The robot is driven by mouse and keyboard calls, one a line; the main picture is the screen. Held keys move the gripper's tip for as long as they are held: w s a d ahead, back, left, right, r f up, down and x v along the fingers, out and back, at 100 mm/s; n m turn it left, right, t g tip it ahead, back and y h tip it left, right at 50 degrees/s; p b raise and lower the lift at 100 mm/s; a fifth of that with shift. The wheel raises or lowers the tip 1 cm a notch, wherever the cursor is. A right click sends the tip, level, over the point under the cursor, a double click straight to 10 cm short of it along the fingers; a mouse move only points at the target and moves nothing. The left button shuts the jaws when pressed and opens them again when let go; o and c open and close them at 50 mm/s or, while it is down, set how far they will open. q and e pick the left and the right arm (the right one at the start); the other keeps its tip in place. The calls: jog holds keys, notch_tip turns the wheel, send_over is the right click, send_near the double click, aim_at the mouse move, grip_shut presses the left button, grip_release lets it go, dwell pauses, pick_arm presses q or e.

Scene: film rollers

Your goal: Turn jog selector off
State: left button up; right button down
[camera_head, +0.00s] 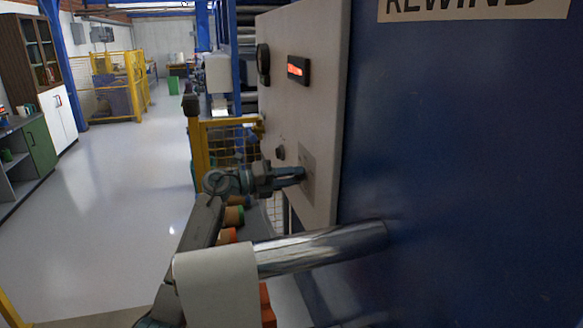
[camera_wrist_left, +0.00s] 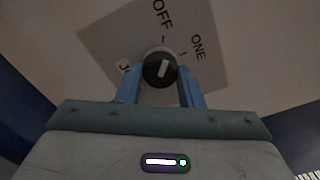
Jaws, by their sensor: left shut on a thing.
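The jog selector (camera_wrist_left: 160,69) is a round black knob with a short white bar, on a grey label plate (camera_wrist_left: 105,38). The plate reads OFF above the knob, ONE at the upper right and a partly hidden "J" label at the left. The white bar stands nearly upright in the left wrist view, leaning slightly right, on the OFF side. My left gripper (camera_head: 303,174) is shut on the knob, one blue finger on each side in the left wrist view (camera_wrist_left: 160,88). In the head view the fingers hide the knob. My right gripper is not in view.
The pale control panel (camera_head: 322,110) carries a red display (camera_head: 298,69), a dark round dial (camera_head: 263,64) and a small knob (camera_head: 280,152). A metal roller (camera_head: 320,249) with white film (camera_head: 217,290) juts out below my left gripper. A yellow guard (camera_head: 222,125) stands behind.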

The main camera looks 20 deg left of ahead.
pick_arm(q)
jog(key=shift+n+p, duration=1.05)
jog(key=shift+n, duration=0.15)
jog(key=o, duration=1)
jog(key=shift+c, duration=0.2)
jog(key=shift+a, duration=0.15)
jog(key=shift+s+a+f+b, duration=0.1)
jog(key=shift+s+a+b, duration=0.15)
jog(key=shift+a+b, duration=0.1)
jog(key=b+v, duration=0.4)
jog(key=v, duration=0.5)
jog(key=shift+s+a, duration=0.25)
